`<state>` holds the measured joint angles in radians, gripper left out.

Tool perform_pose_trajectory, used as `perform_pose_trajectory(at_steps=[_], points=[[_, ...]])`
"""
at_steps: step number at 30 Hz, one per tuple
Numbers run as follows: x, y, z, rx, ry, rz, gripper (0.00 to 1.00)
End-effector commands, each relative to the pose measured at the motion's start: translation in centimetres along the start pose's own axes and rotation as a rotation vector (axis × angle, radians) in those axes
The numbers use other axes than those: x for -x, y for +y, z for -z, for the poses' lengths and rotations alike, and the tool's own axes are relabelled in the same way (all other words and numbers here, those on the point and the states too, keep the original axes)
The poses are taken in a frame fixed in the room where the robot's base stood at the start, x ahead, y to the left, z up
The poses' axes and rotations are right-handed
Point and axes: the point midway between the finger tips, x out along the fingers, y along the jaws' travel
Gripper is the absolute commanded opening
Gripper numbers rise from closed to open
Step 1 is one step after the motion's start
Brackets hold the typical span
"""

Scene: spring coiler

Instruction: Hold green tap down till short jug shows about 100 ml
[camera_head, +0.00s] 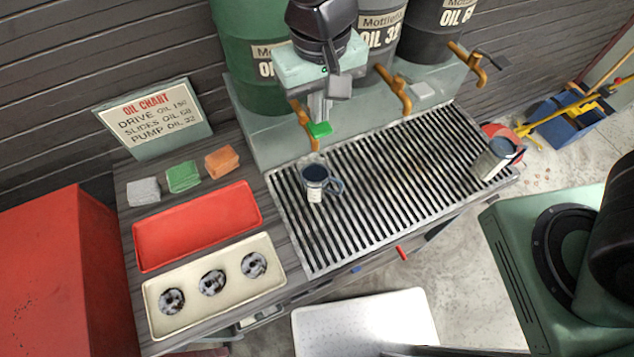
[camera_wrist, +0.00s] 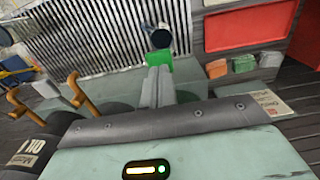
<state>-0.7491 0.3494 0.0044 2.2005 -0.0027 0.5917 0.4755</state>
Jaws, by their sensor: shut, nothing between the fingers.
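The green tap's lever (camera_head: 319,130) sticks out from the left brass spout (camera_head: 302,122) below the green drum. My gripper (camera_head: 320,118) is shut and empty, pointing down with its tips at the green lever; whether they touch it or press it is hard to tell. In the wrist view the shut fingers (camera_wrist: 158,82) end at the green lever (camera_wrist: 159,61). A small metal jug (camera_head: 314,190), seemingly the short one, stands upright on the grate below the green tap, its handle to the right. Its mouth looks dark; its level cannot be read. It also shows in the wrist view (camera_wrist: 162,39).
A larger jug (camera_head: 494,162) stands at the grate's right end. Two more brass taps (camera_head: 395,93) (camera_head: 466,60) are to the right. A red tray (camera_head: 198,226), a cream tray (camera_head: 160,324) with three rings, and coloured blocks (camera_head: 183,177) lie left. The grate's middle is clear.

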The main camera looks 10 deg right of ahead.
Motion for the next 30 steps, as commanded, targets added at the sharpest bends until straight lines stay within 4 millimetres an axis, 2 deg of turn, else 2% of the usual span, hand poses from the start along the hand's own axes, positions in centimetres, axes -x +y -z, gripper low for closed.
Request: perform_pose_trajectory(at_steps=[30], points=[[-2.7,0.0,0.0,0.0,0.0,0.0,0.0]])
